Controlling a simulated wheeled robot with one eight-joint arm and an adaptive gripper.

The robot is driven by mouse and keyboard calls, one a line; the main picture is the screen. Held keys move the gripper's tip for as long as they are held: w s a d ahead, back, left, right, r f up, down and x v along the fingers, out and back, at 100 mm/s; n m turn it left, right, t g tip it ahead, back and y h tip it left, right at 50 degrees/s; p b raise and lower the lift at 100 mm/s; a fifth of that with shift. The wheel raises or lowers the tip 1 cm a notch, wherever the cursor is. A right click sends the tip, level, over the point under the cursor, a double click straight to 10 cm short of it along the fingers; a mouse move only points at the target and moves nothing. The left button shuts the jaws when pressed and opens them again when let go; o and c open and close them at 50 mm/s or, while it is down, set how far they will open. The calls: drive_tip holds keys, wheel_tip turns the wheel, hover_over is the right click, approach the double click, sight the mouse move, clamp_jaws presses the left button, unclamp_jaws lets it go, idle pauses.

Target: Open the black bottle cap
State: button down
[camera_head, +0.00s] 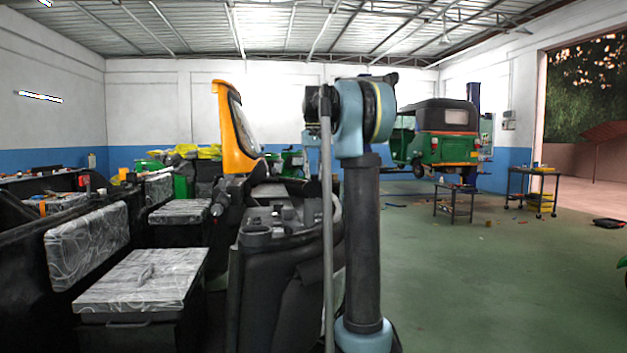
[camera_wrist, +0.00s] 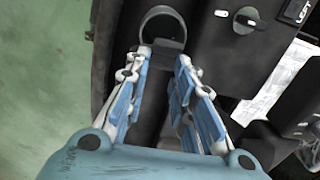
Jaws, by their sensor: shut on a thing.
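A round black ring-shaped piece, which I take as the black bottle cap (camera_wrist: 163,45), is at the top of the wrist view. Its rim shows as a dark circle with a grey inside. My gripper (camera_wrist: 165,56) has its two blue and white fingers either side of the near edge of this rim, shut on it. My gripper does not show clearly there.
The black vehicle body (camera_head: 275,285) with an orange windscreen frame (camera_head: 236,125) stands close in front. Patterned seats (camera_head: 145,280) are at left. A green rickshaw (camera_head: 445,148) and small tables (camera_head: 455,198) stand farther back. The green floor at right is mostly clear.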

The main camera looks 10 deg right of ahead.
drive_tip(key=shift+w+r, duration=0.2)
drive_tip(key=shift+w, duration=1.65)
drive_tip(key=c, duration=2.3)
unclamp_jaws()
drive_tip(key=shift+w+f, duration=0.2)
drive_tip(key=shift+w, duration=0.1)
drive_tip(key=o, duration=0.9)
drive_tip(key=shift+s, duration=0.1)
drive_tip(key=shift+o, duration=0.2)
drive_tip(key=shift+r, duration=0.1)
drive_tip(key=shift+r, duration=0.15)
wheel_tip(320, 180, up, 12)
drive_tip(key=shift+f, duration=0.2)
